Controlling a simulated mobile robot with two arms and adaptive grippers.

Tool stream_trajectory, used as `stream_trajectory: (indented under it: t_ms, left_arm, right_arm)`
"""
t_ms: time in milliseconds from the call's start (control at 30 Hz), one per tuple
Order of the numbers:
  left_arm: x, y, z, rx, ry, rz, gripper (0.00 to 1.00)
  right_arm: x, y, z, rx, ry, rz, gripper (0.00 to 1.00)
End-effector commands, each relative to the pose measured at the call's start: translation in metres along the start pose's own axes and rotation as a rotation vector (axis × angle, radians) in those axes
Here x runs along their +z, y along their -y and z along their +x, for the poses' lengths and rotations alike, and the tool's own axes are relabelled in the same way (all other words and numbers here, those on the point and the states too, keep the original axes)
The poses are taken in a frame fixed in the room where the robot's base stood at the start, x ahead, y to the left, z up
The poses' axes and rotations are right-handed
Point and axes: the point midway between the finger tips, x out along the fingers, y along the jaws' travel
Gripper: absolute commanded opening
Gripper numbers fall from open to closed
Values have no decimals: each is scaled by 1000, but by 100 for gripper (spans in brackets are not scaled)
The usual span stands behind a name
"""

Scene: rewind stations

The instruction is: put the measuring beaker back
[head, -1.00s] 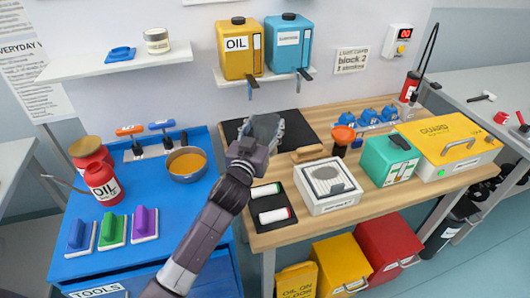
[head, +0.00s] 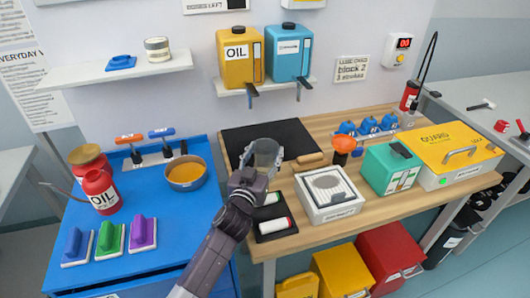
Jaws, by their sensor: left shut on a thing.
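The measuring beaker (head: 265,154) is a clear, grey-tinted cup. My left gripper (head: 259,163) is shut on it and holds it upright, in front of the black mat (head: 289,132) on the wooden bench. The gripper hides part of the beaker and some of the bench behind it. Whether the beaker touches anything below cannot be told. My right gripper is not in view.
A black tray with white rollers (head: 275,226) and a white box (head: 328,191) lie close to the gripper. A blue cart (head: 180,226) is left.

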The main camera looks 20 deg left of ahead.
Motion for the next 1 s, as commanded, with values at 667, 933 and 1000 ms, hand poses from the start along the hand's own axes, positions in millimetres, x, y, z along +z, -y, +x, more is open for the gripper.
stream_trajectory:
  t_ms: [667,933,1000]
  left_arm:
    - [7,0,0,0,2,1,71]
    - [-11,0,-1,1,1,2,71]
    - [-4,0,-15,1,2,0,71]
  right_arm:
    - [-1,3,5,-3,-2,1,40]
    - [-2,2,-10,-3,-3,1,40]
    - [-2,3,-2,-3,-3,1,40]
